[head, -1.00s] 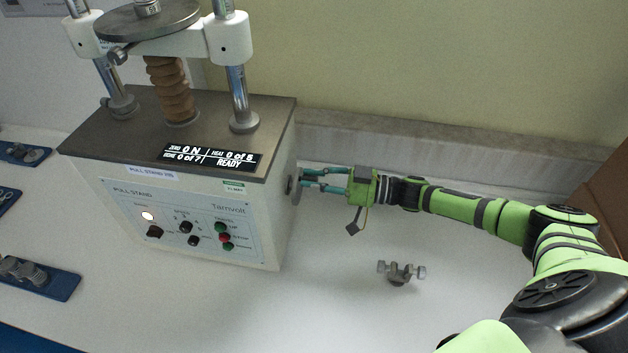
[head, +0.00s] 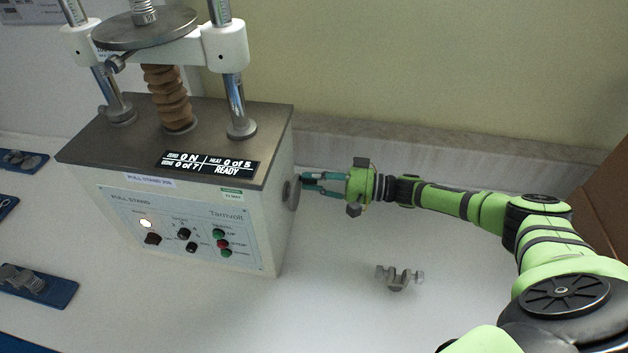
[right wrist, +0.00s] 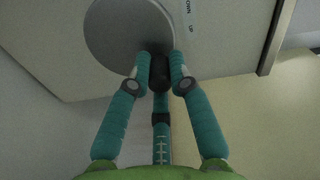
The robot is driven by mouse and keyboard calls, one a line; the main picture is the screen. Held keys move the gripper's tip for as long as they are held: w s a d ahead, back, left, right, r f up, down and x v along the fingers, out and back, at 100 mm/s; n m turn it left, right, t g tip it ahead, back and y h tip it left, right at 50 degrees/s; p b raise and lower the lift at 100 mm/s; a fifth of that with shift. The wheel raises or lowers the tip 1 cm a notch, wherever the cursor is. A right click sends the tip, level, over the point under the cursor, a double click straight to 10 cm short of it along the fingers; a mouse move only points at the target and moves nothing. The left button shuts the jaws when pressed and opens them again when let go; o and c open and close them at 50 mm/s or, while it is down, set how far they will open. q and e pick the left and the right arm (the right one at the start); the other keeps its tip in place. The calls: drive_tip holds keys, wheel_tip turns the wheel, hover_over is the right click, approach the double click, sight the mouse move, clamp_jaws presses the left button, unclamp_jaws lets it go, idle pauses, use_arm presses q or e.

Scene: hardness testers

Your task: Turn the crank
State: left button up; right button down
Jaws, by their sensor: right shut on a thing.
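The pull stand (head: 185,190) is a cream box with a dark metal top, standing at the left of the head view. Its crank is a round grey disc (head: 291,193) on the right side wall; the disc also shows in the right wrist view (right wrist: 115,35) with a dark knob (right wrist: 159,72) at its lower right edge. My right gripper (head: 306,185) reaches in from the right. Its teal fingers are shut on the knob, one on each side, as the right wrist view (right wrist: 160,68) shows. My left gripper is not in view.
A small grey metal clamp (head: 399,278) lies on the white bench in front of my right arm. Blue trays with metal parts (head: 38,288) lie at the left. A ledge and wall (head: 420,155) run behind the arm. A brown panel (head: 600,205) stands at the right.

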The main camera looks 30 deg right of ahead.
sight(300, 188)
drive_tip(key=m, duration=0.2)
drive_tip(key=f+m, duration=0.1)
drive_tip(key=shift+w+d+m, duration=0.2)
drive_tip(key=shift+w+m, duration=0.1)
drive_tip(key=shift+m, duration=0.1)
drive_tip(key=shift+f+m+b, duration=0.5)
drive_tip(key=shift+m, duration=1.25)
drive_tip(key=shift+f+m+b, duration=0.5)
drive_tip(key=shift+m, duration=1.3)
drive_tip(key=shift+f+m+b, duration=0.5)
drive_tip(key=shift+m, duration=1.25)
drive_tip(key=shift+s+f+m, duration=0.1)
drive_tip(key=shift+m, duration=0.2)
drive_tip(key=c, duration=1.1)
unclamp_jaws()
drive_tip(key=shift+a, duration=0.1)
drive_tip(key=shift+c, duration=0.2)
